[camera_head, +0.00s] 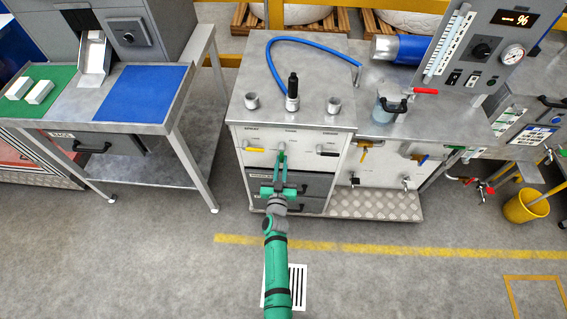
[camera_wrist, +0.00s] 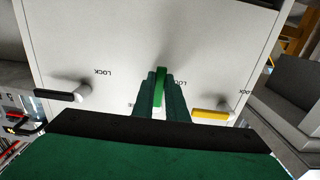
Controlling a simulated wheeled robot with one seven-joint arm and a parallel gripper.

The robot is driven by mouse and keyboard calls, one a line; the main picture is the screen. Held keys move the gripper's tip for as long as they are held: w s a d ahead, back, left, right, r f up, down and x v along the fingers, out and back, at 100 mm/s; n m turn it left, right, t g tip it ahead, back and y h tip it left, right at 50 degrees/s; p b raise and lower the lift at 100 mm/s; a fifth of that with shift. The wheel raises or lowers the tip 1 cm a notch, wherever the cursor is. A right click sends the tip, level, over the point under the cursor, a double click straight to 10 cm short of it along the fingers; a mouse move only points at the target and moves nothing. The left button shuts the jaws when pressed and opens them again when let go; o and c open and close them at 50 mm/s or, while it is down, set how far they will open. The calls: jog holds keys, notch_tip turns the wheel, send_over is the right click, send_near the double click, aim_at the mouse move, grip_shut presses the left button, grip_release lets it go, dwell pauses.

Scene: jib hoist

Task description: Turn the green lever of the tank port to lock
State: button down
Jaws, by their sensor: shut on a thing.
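The green lever (camera_wrist: 161,86) is on the white front panel (camera_wrist: 120,40) of a steel cabinet, between a yellow lever and a black lever. It points roughly straight out or along the panel toward my gripper; its exact angle is hard to tell. My gripper (camera_wrist: 160,92) has its two fingers on either side of the lever and is shut on it. In the head view my gripper (camera_head: 282,165) reaches the middle of the panel and hides most of the green lever (camera_head: 281,157). LOCK labels show beside the levers; the green lever's own label is mostly hidden.
The yellow lever (camera_head: 254,149) and black lever (camera_head: 327,151) sit close on either side of my gripper. Grey drawers (camera_head: 317,187) are below the panel. A bench with a blue mat (camera_head: 143,94) stands at left. The floor in front is mostly free.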

jog(key=shift+r, duration=0.1)
dwell(0.3)
jog(key=c, duration=1.8)
grip_release()
jog(key=shift+o, duration=0.2)
jog(key=shift+a, duration=0.1)
jog(key=shift+s, duration=0.15)
jog(key=s, duration=1)
jog(key=shift+s, duration=0.25)
